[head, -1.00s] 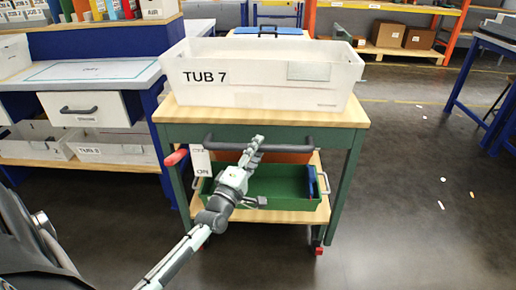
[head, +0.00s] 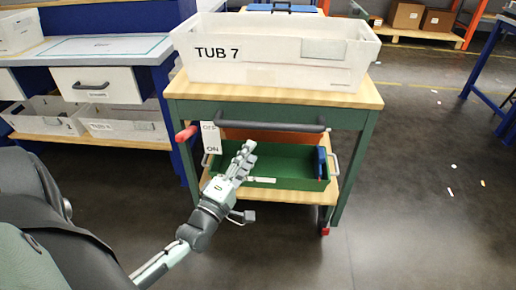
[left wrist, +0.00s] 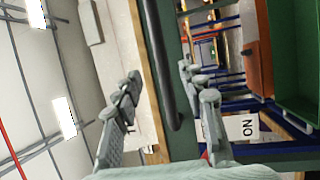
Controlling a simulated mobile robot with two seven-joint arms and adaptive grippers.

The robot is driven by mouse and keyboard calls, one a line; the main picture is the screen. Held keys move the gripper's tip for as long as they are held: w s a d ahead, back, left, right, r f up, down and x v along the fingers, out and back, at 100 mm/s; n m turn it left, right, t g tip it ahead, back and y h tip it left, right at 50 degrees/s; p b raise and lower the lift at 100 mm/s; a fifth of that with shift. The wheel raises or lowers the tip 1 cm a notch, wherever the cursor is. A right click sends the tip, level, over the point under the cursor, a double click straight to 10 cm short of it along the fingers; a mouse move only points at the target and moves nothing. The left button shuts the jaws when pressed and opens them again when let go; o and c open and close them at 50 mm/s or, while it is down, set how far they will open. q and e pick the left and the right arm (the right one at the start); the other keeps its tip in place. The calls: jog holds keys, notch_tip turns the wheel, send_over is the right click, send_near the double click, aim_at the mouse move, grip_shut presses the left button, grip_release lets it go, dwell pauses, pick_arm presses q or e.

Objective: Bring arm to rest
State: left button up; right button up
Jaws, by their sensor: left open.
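My left gripper (head: 243,160) is open and empty. In the head view it appears just below the dark handle bar (head: 266,125) of the green cart (head: 345,118), in front of the green tray on the lower shelf. In the left wrist view the two fingers of the gripper (left wrist: 160,82) are spread, and the handle bar (left wrist: 168,60) runs between them in the picture, apparently beyond the tips. I see no contact with the bar. My right gripper is in neither view.
A white tub marked TUB 7 (head: 270,70) stands on the cart top. A green tray (head: 288,165) sits on the lower shelf, and a red lever (head: 186,133) with an OFF/ON tag (head: 211,138) is at left. A drawer bench (head: 104,85) stands left. Floor to the right is mostly clear.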

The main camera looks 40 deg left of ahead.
pick_arm(q)
jog(key=s+d+f+m+g+h, duration=0.2)
jog(key=d+f+m+g, duration=0.3)
jog(key=f, duration=0.5)
jog(key=s+d+f+m+g+h, duration=0.2)
jog(key=d+f+m+g, duration=0.25)
jog(key=f+m, duration=0.4)
jog(key=s+f+m+g+y, duration=0.2)
jog(key=s+f+m+g, duration=0.5)
jog(key=s+f, duration=0.3)
jog(key=s, duration=0.3)
jog(key=shift+a+f, duration=0.15)
jog(key=shift+a, duration=0.1)
jog(key=shift+c, duration=0.2)
